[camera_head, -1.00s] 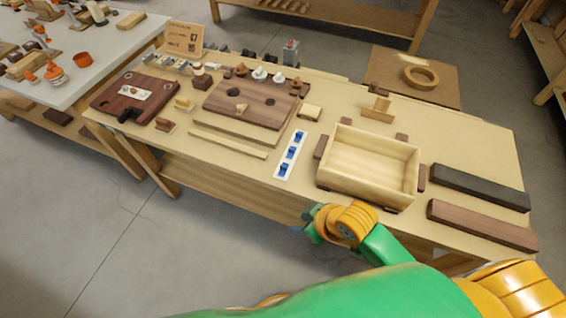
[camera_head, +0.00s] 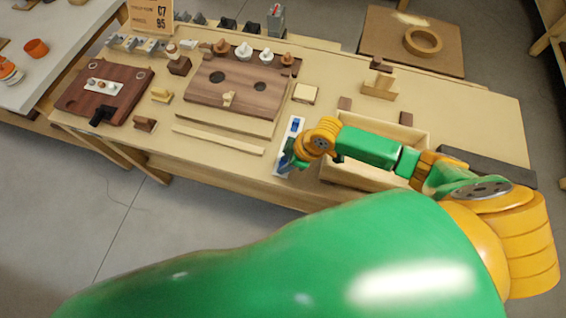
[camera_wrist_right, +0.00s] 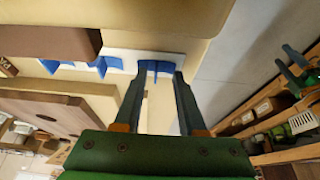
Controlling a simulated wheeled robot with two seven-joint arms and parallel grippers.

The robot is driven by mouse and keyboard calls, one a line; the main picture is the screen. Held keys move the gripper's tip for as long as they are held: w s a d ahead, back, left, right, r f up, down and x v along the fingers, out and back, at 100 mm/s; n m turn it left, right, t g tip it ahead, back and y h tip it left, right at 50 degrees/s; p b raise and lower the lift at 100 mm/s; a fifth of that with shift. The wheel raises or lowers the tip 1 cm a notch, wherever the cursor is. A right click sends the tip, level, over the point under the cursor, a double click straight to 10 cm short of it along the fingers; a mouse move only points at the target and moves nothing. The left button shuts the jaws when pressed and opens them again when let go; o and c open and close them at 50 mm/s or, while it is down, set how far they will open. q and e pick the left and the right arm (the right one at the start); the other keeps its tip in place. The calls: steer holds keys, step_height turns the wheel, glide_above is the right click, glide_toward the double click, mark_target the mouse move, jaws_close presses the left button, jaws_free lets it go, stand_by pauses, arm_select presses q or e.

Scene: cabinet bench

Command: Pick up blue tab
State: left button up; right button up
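A white strip (camera_head: 279,169) lies near the bench's front edge, with blue tabs standing on it. One blue tab (camera_head: 294,127) shows in the head view; my right gripper hides the rest. In the right wrist view the strip (camera_wrist_right: 123,54) carries an end tab (camera_wrist_right: 155,68), a middle tab (camera_wrist_right: 102,65) and a further tab (camera_wrist_right: 50,65). My right gripper (camera_wrist_right: 162,76) is open, with its fingertips on either side of the end tab. It also shows at the strip's near end in the head view (camera_head: 287,162). Contact cannot be told. My left gripper is not in view.
A wooden tray (camera_head: 418,134) stands right of the strip, partly behind my right arm. A brown board with holes (camera_head: 225,95) and a long wooden bar (camera_head: 217,139) lie to the left. A small pale block (camera_head: 305,94) sits behind the strip.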

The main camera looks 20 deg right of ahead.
steer(key=shift+w+f, duration=0.3)
steer(key=shift+w, duration=0.2)
steer(key=shift+s, duration=0.1)
steer(key=c, duration=0.6)
steer(key=shift+s+r, duration=0.15)
jaws_close()
